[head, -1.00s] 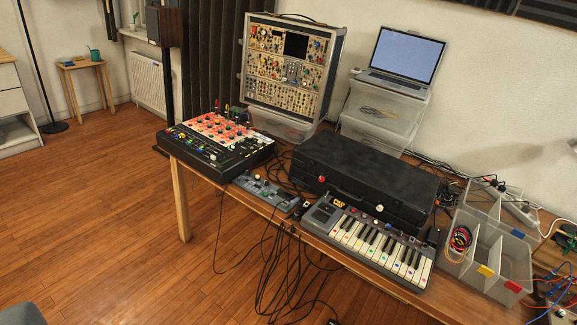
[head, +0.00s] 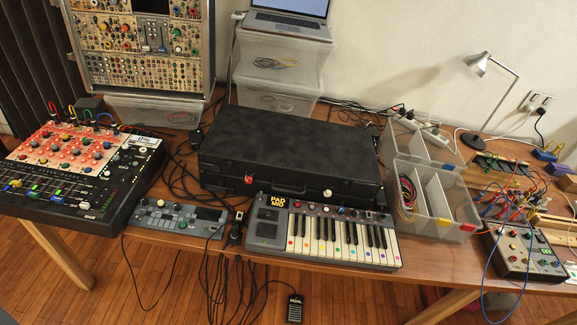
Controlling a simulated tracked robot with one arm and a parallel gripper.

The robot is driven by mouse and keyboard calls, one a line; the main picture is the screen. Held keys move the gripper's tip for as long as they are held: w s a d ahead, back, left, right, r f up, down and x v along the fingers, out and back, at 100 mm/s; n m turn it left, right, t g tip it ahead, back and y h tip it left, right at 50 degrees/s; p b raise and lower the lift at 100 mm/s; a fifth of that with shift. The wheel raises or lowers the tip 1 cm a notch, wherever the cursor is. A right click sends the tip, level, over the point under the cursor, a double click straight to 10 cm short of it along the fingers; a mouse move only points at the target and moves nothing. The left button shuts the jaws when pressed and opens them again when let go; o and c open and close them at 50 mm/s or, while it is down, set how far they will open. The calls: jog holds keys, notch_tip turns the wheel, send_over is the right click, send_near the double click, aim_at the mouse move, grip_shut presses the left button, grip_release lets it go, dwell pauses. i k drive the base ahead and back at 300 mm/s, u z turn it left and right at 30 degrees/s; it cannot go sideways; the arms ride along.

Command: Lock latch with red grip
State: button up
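A black case (head: 290,148) lies flat and closed on the wooden table, behind the small keyboard. A latch with a red grip (head: 249,179) sits on the left part of its front face. A second latch with a white or pale grip (head: 327,193) sits on the right part of that face. The latches are too small to tell whether either is locked. My gripper is not in view.
A keyboard (head: 325,238) and a small grey device (head: 175,218) lie in front of the case, with cables between them. A mixer (head: 80,170) stands at left. Clear divided bins (head: 430,215) stand close at right. Stacked clear boxes (head: 280,70) stand behind.

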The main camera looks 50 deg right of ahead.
aim_at(249, 178)
jog(key=z, duration=0.45)
jog(key=i, duration=0.8)
jog(key=z, duration=0.5)
jog(key=k, duration=0.75)
jog(key=z, duration=0.2)
jog(key=i, duration=0.8)
jog(key=u, duration=0.15)
